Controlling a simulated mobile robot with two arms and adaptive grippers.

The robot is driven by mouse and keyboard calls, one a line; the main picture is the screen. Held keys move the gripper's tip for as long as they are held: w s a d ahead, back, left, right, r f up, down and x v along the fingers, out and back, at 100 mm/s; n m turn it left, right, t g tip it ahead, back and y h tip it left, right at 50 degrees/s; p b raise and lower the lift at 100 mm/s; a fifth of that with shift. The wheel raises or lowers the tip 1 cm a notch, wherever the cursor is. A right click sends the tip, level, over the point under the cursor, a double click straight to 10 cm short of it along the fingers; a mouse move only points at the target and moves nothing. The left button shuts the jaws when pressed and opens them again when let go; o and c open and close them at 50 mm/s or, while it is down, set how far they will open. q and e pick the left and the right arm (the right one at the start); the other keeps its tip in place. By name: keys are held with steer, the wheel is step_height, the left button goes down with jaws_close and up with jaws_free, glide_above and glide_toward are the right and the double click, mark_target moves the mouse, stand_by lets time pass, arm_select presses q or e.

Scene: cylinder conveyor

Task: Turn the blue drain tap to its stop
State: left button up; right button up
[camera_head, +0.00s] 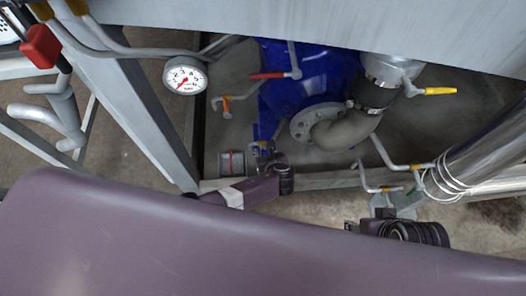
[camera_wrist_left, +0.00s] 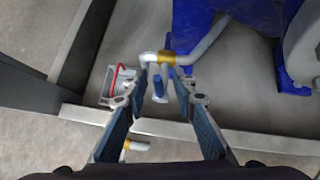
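The blue drain tap (camera_wrist_left: 158,86) shows in the left wrist view as a small blue handle below a grey pipe with a yellow-orange collar. My left gripper (camera_wrist_left: 161,82) is open, with one finger on each side of the tap; I cannot tell whether either finger touches it. In the head view my left gripper (camera_head: 264,152) is at the foot of the blue tank, and the tap there is too small and covered to make out. My right gripper (camera_head: 383,206) is at the lower right, away from the tap; its fingers are unclear.
A small container with a red band (camera_head: 231,164) stands left of the left gripper. Above are a red-handled valve (camera_head: 268,76), an orange-handled valve (camera_head: 226,106), a flanged pipe (camera_head: 335,132) and a yellow-handled valve (camera_head: 439,91). A frame post (camera_head: 140,100) stands left. A pressure gauge (camera_head: 185,76) hangs beside it.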

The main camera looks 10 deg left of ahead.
arm_select(q)
steer(key=shift+r, duration=0.1)
arm_select(e)
steer(key=shift+w, duration=0.1)
arm_select(q)
steer(key=v, duration=1.1)
steer(key=shift+s+r, duration=0.25)
steer(key=shift+s, duration=0.05)
steer(key=shift+d, duration=0.15)
